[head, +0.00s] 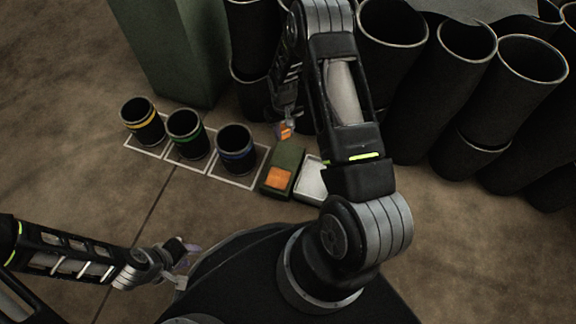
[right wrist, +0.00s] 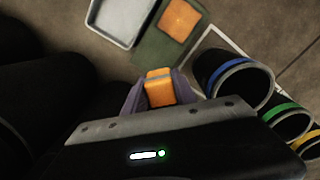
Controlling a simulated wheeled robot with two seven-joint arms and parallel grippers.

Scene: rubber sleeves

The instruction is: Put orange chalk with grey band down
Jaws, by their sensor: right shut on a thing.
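The orange chalk with a grey band (right wrist: 160,87) is held between the purple-grey fingers of my right gripper (right wrist: 158,95) in the right wrist view. In the head view the chalk (head: 285,131) shows as a small orange patch at the tip of my right gripper (head: 286,124). It is beside the far end of a dark green block with an orange square on it (head: 288,156); I cannot tell how high it is held. My left gripper (head: 187,257) is low at the left in the head view, away from these things; its fingers are too small and blurred to read.
Black sleeves with yellow (head: 142,121), green (head: 187,134) and blue (head: 236,149) bands stand in white floor outlines. A white tray (head: 311,179) lies right of the green block. Large black tubes (head: 465,85) crowd the right; a green box (head: 172,50) stands behind.

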